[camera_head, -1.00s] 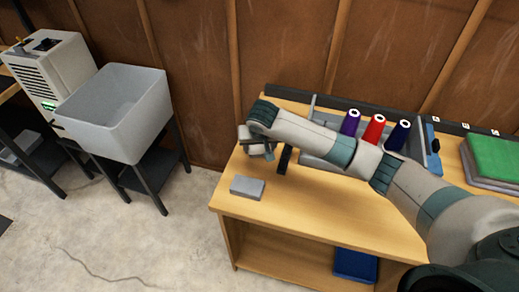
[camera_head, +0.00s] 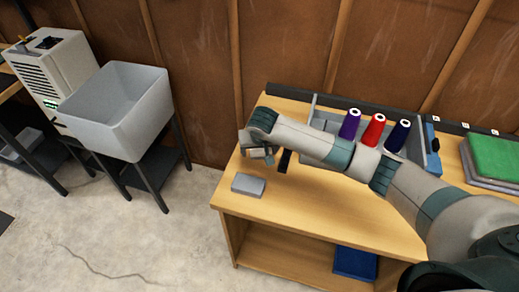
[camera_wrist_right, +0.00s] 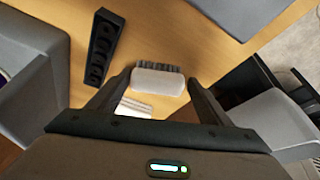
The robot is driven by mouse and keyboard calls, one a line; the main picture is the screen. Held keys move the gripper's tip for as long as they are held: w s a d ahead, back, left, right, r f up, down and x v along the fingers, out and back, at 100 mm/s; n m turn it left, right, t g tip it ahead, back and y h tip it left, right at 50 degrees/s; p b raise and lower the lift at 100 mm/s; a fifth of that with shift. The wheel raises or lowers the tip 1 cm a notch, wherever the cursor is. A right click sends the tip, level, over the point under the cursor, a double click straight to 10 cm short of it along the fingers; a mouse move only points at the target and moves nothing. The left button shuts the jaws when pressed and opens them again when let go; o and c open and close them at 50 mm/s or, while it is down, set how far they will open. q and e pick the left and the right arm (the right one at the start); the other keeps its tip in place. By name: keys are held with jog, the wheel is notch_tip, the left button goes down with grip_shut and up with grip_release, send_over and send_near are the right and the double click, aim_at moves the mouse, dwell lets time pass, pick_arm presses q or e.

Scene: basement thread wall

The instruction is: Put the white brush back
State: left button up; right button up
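The white brush (camera_wrist_right: 157,82) shows in the right wrist view, a pale block with dark bristles along its far side. My right gripper (camera_wrist_right: 159,77) has its two fingers wide apart, one near each end of the brush. I cannot tell whether they touch it. In the head view my right gripper (camera_head: 258,153) is low over the left end of the wooden table (camera_head: 300,205); the brush is not clear there. A black holder with several holes (camera_wrist_right: 103,45) lies beside the brush; it also shows in the head view (camera_head: 285,160). My left gripper is not in view.
A grey block (camera_head: 249,184) lies at the table's front left corner. Purple, red and navy thread spools (camera_head: 373,131) stand by a grey bin behind my forearm. Green stacked cloth (camera_head: 494,157) is at right. A grey tub (camera_head: 116,110) stands to the left.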

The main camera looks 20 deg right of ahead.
jog(key=shift+d+f, duration=0.1)
jog(key=shift+d, duration=0.2)
jog(key=shift+s+r, duration=0.15)
jog(key=shift+r, duration=0.35)
jog(key=b+v, duration=0.1)
jog(key=v, duration=1)
jog(key=shift+a+r, duration=0.2)
jog(key=shift+r, duration=0.05)
jog(key=shift+f, duration=0.1)
